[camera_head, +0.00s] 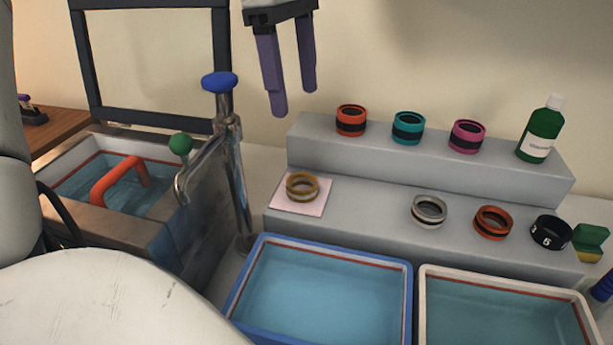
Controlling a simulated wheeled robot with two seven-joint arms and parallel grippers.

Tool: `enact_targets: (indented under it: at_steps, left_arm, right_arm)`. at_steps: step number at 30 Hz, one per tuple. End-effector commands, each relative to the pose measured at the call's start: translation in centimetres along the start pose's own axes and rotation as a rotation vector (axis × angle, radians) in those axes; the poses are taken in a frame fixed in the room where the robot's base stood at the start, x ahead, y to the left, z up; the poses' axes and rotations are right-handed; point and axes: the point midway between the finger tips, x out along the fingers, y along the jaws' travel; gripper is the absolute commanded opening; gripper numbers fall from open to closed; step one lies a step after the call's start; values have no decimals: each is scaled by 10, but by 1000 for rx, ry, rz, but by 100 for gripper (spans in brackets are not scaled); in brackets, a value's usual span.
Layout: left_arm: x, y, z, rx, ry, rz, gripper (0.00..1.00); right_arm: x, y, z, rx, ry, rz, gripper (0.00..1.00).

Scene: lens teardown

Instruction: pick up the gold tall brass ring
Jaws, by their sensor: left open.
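The gold brass ring (302,186) sits on a pale pink square pad (299,205) at the left end of the lower grey step. My left gripper (294,104) hangs from the top of the view with its two purple fingers pointing down. It is open and empty, well above the ring and apart from it. The ring is fully visible. My right gripper does not show.
A chrome tap (231,165) with a blue knob stands left of the ring. Several other rings line the steps (340,190), with a green bottle (540,132) at right. Blue-rimmed (410,300) and white-rimmed (500,277) trays of liquid lie in front.

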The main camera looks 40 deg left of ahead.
Motion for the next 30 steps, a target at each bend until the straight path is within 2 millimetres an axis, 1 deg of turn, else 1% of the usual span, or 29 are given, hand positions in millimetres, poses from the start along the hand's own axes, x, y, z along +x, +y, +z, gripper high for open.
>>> enact_targets:
  at_steps: [1, 4, 8, 15, 18, 26, 30]
  left_arm:
    - [11, 0, -1, 0, 0, 0, 69]
    - [20, 0, -2, 0, 0, 0, 69]
    - [31, 0, -4, 0, 0, -3, 69]
    - [74, -1, -9, 0, -1, -4, 69]
    - [89, -1, -11, 0, 0, -4, 69]
    - [108, 0, -12, 1, 0, -2, 69]
    - [133, -1, -13, 0, 1, -5, 69]
  right_arm:
    - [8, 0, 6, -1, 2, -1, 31]
    - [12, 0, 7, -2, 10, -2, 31]
    - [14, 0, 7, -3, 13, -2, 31]
    - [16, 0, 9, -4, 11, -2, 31]
    - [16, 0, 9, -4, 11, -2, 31]
    - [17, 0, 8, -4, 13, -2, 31]
    - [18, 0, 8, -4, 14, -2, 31]
